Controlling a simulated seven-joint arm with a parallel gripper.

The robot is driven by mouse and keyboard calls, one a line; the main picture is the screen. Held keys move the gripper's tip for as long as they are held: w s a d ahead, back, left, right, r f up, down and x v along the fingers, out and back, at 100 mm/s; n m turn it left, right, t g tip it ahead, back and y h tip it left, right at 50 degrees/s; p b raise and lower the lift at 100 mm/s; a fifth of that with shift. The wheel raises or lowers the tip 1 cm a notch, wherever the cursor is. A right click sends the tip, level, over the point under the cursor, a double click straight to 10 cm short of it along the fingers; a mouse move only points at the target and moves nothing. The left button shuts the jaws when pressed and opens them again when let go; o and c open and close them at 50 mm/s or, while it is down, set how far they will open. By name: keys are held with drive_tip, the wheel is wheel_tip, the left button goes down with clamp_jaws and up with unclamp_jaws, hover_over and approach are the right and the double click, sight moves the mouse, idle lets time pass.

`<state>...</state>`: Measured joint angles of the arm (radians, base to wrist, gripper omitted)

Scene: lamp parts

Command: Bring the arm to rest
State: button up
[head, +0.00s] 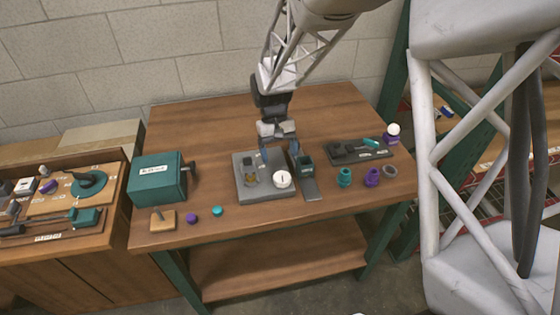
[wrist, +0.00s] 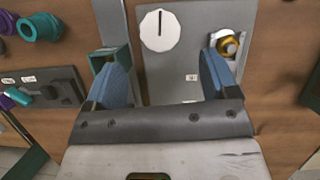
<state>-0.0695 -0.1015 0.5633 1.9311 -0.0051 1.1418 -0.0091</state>
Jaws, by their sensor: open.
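My gripper (head: 278,152) hangs over the middle of the wooden table, above the back of a grey plate (head: 246,191). In the wrist view my gripper (wrist: 166,62) has its two blue fingers spread wide with nothing between them. A white round dial (wrist: 159,31) with a dark mark lies on the plate, ahead of the gap between the fingers. A gold and white part (wrist: 229,43) sits on the plate beside one finger. A teal square holder (wrist: 103,62) stands beside the other finger, partly hidden by it. I cannot tell the exact finger height.
A teal box (head: 158,180) with a crank stands at the left. A dark tray (head: 358,153), a lamp-like purple part with a white ball (head: 392,131), teal and purple cups (head: 344,177) and a grey ring (head: 389,171) are at the right. The table's back (head: 200,125) is clear.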

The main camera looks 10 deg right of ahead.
drive_tip(key=shift+w+r, duration=0.15)
drive_tip(key=shift+r, duration=0.2)
idle(0.3)
drive_tip(key=s+d+r+t, duration=0.2)
drive_tip(key=s+r+t, duration=0.1)
drive_tip(key=s+r, duration=0.6)
drive_tip(key=s+d+r+m+t, duration=0.1)
drive_tip(key=s+r+t, duration=0.3)
drive_tip(key=s+r, duration=0.5)
drive_tip(key=s+d, duration=0.1)
drive_tip(key=s, duration=0.7)
